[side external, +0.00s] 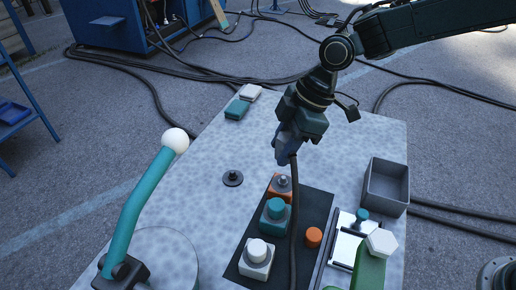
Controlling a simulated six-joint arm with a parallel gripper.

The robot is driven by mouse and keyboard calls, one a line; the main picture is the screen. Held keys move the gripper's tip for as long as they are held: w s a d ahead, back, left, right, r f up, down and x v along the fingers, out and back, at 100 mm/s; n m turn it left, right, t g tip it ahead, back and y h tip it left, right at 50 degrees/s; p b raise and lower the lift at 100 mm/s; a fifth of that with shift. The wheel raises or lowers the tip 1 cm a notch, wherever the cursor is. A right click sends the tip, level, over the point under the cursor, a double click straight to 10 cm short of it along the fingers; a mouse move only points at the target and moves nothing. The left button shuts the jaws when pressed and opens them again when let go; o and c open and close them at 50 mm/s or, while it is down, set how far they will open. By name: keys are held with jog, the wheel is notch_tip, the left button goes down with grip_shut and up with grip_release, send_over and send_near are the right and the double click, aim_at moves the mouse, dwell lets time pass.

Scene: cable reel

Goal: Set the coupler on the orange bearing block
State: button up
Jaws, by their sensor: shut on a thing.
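My gripper (286,152) points down above the table, just behind and above the orange bearing block (279,190). It is shut on a dark cable end, likely the coupler, mostly hidden between the fingers. A black cable (294,215) runs from the fingertips down across the dark mat toward the front edge. The orange bearing block has a grey stud on top and sits at the far end of the mat. The held part appears apart from the block.
A grey bin (387,187) is right. A teal lever (137,205) rises left. A black disc (232,178) lies on the clear left table area.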

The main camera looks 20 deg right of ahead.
jog(key=shift+f, duration=3.95)
jog(key=o, duration=1.1)
jog(key=shift+r, duration=0.1)
jog(key=v, duration=1.3)
jog(key=shift+s+r, duration=0.1)
jog(key=shift+r, duration=0.25)
